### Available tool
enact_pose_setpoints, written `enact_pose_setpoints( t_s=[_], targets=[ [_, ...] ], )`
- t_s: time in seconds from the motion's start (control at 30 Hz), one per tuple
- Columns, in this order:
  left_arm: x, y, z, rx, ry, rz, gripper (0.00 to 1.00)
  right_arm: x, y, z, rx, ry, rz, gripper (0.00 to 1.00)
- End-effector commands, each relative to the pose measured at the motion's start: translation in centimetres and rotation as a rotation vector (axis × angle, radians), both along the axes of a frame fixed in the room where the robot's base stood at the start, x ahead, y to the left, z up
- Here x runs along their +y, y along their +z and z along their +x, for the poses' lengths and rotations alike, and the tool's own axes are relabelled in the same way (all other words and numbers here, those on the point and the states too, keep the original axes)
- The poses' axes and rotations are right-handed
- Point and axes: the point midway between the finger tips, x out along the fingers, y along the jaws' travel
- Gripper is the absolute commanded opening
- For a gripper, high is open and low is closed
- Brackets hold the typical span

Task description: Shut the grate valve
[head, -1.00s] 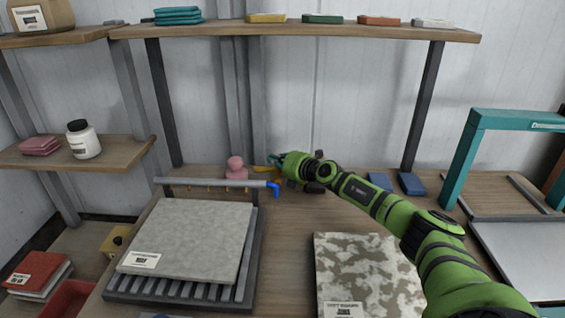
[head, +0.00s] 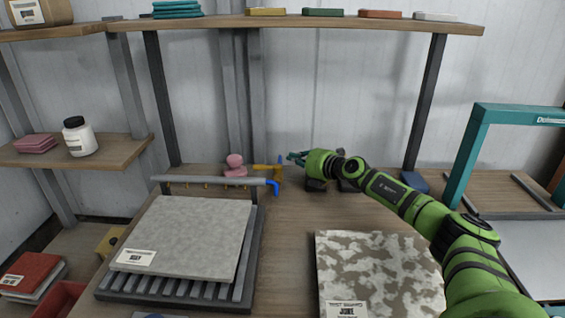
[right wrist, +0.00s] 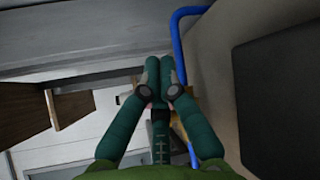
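The spray bar (head: 215,181), a grey pipe with several small yellow nozzles, runs above the back of the grate (head: 180,291). A blue elbow (head: 274,187) is at its right end. A yellow-orange valve part (head: 268,167) stands just behind this elbow; whether it is open or shut I cannot tell. My right gripper (head: 292,157) is just right of it, apart from it, with teal fingers pointing left. In the right wrist view its fingertips (right wrist: 160,64) are together with nothing visible between them. Blue pipe (right wrist: 181,35) and yellow metal (right wrist: 184,132) show beside the fingers. My left gripper is out of view.
A grey slab (head: 190,232) lies on the grate. A mottled slab (head: 375,270) lies on the bench to the right. A pink object (head: 235,163) stands left of the valve part. A teal frame (head: 470,150) stands at right. Bare bench lies between the slabs.

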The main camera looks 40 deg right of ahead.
Motion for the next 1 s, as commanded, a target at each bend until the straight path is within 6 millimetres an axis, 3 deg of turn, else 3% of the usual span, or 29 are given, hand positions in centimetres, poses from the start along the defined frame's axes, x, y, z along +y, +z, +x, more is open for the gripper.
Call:
enact_pose_setpoints(
  t_s=[0.47, 1.0],
  targets=[
    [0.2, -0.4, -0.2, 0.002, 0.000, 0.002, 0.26, -0.4, -0.1, -0.4, 0.001, 0.001, 0.000, 0.00],
    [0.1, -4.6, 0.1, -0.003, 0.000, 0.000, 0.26, -4.0, -0.4, -3.4, 0.001, 0.000, 0.000, 0.00]
  ],
)
